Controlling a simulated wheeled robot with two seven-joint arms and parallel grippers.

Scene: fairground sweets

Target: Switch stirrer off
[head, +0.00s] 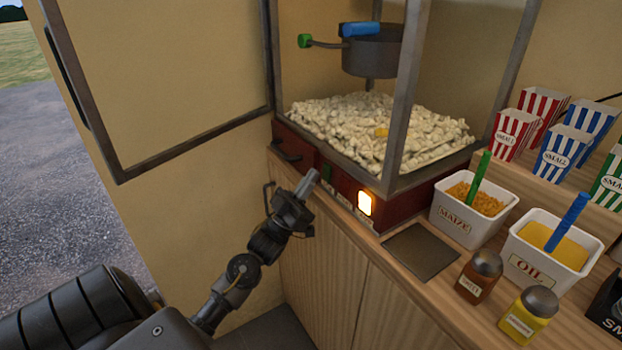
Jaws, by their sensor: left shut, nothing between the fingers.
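The popcorn machine (342,208) has a dark red base with switches along its front. I cannot read the labels, so I cannot tell which one is for the stirrer. My left gripper (308,183) is shut and empty, with its tips just in front of the base, close to the left of the green switch. I cannot tell whether they touch the panel. The kettle (372,57), with a green-knobbed handle, hangs above a popcorn heap (380,130). My right gripper is out of view.
The machine's framed glass door (190,146) stands open at the left. On the counter to the right are a maize tub (455,226), an oil tub (528,268), two shakers (478,278) and striped boxes (510,135). A dark plate (421,251) lies bare before the machine.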

